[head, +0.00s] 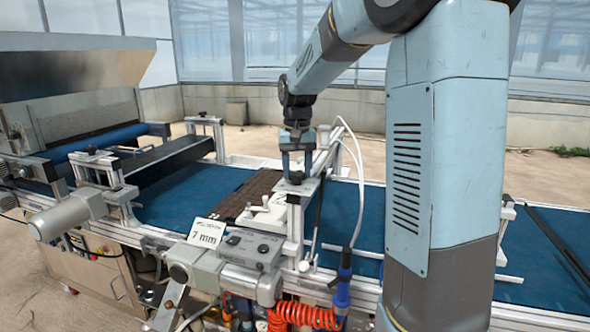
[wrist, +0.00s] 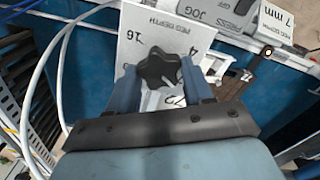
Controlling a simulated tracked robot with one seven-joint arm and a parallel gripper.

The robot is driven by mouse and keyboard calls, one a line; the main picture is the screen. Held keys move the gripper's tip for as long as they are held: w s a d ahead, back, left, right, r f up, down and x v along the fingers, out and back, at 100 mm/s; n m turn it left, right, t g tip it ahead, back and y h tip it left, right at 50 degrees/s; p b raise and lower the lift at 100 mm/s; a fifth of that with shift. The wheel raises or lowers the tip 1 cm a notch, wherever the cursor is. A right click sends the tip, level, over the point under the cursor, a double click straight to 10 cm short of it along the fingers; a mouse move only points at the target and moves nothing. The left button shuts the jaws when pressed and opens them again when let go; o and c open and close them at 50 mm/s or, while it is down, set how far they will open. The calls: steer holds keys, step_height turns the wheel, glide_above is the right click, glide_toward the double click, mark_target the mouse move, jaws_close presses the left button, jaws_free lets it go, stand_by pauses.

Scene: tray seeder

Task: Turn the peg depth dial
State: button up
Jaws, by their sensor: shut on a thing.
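The peg depth dial is a black lobed knob (wrist: 162,68) on a white plate (wrist: 132,42) marked PEG DEPTH, with the numbers 4 and 16 readable and another partly covered. My gripper (wrist: 160,78) has one finger on each side of the knob and is shut on it. In the head view my gripper (head: 297,165) points down onto the dark knob (head: 294,178) on top of the frame over the conveyor. The fingers hide part of the plate's scale. A card reading 7 mm (head: 206,234) stands at the front edge, left of the dial; it also shows in the wrist view (wrist: 290,14).
A dark seed tray (head: 250,193) lies on the blue conveyor belt (head: 180,202), left of the dial. White hoses (head: 358,160) rise close to the right of my gripper. A control box (head: 254,247) and an orange coiled hose (head: 303,318) are at the front.

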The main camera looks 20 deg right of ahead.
mark_target(297, 172)
steer(key=shift+a+r+n, duration=0.1)
steer(key=shift+n, duration=0.3)
steer(key=o, duration=1)
step_height(297, 172, up, 14)
steer(key=shift+f, duration=0.2)
stand_by(0.5)
steer(key=s+f+t, duration=0.2)
steer(key=s+f, duration=0.1)
steer(key=s, duration=0.6)
steer(key=s+f+t, duration=0.1)
steer(key=s+f, duration=0.2)
steer(key=s, duration=0.7)
steer(key=s+f+n+t, duration=0.1)
steer(key=s+f+t, duration=0.1)
steer(key=s, duration=0.7)
steer(key=shift+s+a+f+t, duration=0.1)
steer(key=shift+f+t, duration=0.05)
steer(key=shift+f, duration=0.25)
steer(key=shift+s+a+f+t, duration=0.1)
steer(key=shift+f+t, duration=0.05)
steer(key=shift+f, duration=0.2)
